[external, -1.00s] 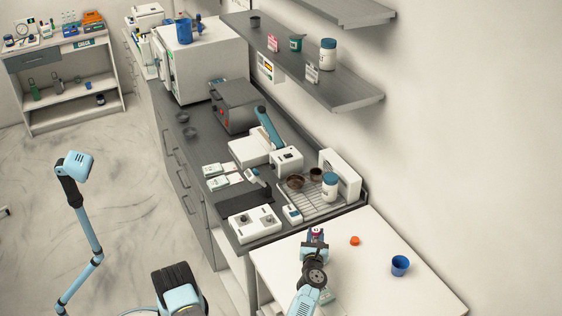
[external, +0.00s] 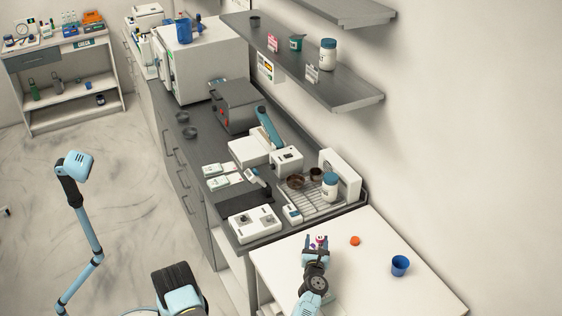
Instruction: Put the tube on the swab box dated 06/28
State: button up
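My gripper (external: 318,244) is over the left part of the white table, near the end of the dark counter. A small pink-and-white thing (external: 319,240) shows at its fingertips; it may be the tube, but it is too small to be sure. I cannot tell whether the fingers are closed on it or only around it. Two flat white boxes, one farther back (external: 216,170) and one nearer (external: 225,181), lie on the counter and may be swab boxes. No date is readable on either.
A blue cup (external: 400,265) and an orange cap-like thing (external: 355,241) are on the white table (external: 375,290). A white device with knobs (external: 254,223), a wire rack (external: 322,208) and a blue-lidded jar (external: 330,186) stand on the counter. A shelf (external: 345,92) overhangs at the right.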

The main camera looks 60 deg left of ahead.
jog(key=v, duration=1.2)
jog(key=shift+w, duration=0.1)
dwell(0.5)
